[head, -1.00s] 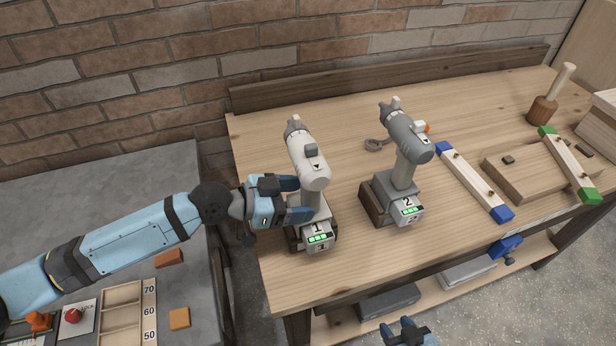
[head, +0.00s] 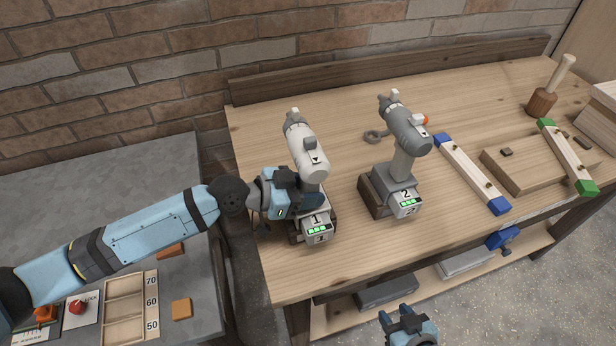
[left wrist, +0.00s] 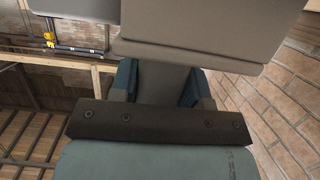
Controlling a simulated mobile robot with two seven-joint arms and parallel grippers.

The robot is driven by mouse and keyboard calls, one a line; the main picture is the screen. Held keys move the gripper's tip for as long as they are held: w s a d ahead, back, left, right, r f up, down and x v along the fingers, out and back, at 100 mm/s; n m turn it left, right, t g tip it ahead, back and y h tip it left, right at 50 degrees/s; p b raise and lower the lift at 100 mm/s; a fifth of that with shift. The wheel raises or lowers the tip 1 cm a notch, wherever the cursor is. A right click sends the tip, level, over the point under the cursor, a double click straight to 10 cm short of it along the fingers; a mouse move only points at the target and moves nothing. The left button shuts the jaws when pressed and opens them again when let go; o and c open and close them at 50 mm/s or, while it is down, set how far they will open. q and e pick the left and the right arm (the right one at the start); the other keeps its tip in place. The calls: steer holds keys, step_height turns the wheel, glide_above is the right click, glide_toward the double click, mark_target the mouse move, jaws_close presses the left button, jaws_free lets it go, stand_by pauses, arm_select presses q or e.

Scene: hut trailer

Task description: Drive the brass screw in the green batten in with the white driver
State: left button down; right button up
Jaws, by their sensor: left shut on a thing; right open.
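The white driver (head: 309,153) stands upright in its dock marked 1 (head: 318,232) at the left of the bench. My left gripper (head: 308,199) is shut on its handle. In the left wrist view the driver's handle (left wrist: 163,84) is between my blue fingers, with the body above. The green batten (head: 567,158), pale wood with green ends, lies on a wooden block at the right of the bench. Small screws show on it; I cannot tell how far each is in. My right gripper (head: 408,320) is open and empty at the bottom edge, in front of the bench.
A grey driver (head: 406,132) stands in a dock marked 2, right of the white one. A blue-ended batten (head: 470,172) and a mallet (head: 549,90) are further right. A grey side table (head: 90,195) with a compartment tray is at left. The bench's front middle is clear.

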arm_select(q)
steer(key=shift+r, duration=0.25)
